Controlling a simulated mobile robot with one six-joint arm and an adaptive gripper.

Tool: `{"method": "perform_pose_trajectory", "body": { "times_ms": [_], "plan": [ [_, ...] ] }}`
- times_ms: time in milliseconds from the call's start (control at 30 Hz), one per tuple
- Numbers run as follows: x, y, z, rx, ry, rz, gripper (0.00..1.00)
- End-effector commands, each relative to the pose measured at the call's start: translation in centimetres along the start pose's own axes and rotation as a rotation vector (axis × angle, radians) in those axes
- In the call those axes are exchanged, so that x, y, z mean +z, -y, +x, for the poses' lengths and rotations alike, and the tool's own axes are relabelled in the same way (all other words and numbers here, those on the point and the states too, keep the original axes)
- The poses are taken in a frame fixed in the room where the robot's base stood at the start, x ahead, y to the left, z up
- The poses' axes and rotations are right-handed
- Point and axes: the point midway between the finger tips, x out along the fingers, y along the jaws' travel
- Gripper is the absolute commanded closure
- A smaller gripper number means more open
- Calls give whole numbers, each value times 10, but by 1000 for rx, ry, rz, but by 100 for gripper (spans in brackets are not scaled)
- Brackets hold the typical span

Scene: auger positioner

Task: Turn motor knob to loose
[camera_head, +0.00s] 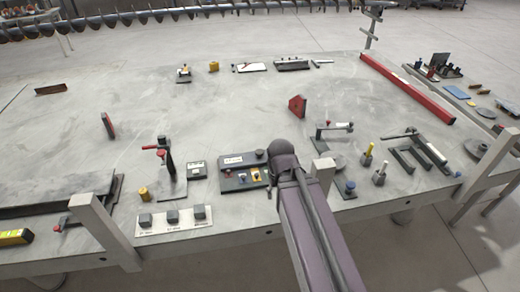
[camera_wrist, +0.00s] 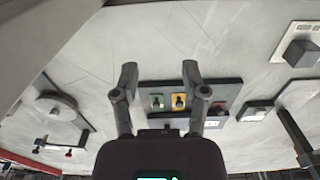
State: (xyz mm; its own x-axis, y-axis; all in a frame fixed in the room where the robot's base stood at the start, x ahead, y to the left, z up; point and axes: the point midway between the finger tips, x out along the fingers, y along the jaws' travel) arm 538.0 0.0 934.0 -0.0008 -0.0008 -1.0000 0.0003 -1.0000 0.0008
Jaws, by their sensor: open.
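A dark control box (camera_head: 232,184) stands near the table's front edge, with a white label strip, a round black knob and small switches on white and yellow plates. In the wrist view the box (camera_wrist: 205,88) lies beyond and between my fingers. It shows a knob on a pale green-white plate (camera_wrist: 157,102), a black knob on a yellow plate (camera_wrist: 179,101) and a reddish knob (camera_wrist: 219,106). I cannot read which is the motor knob or its setting. My gripper (camera_wrist: 159,72) is open, with nothing between its fingers. In the head view my arm hides most of it.
A small grey box (camera_head: 196,170) and an upright clamp with a red handle (camera_head: 166,160) stand left of the control box. A strip with several dark blocks (camera_head: 172,218) lies at the front. The table's middle is largely clear.

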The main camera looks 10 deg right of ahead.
Motion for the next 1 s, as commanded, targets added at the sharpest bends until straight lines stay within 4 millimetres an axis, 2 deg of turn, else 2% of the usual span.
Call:
{"method": "perform_pose_trajectory", "body": {
  "times_ms": [167,267,300,567,767,1000],
  "plan": [
    [0,0,0,0,0,0,43],
    [-1,0,0,0,0,3,13],
    [-2,0,0,0,0,7,9],
    [-23,-7,-6,0,0,129,9],
    [-59,-7,-15,0,0,367,9],
    [-110,-7,-27,0,0,731,9]
  ]
}}
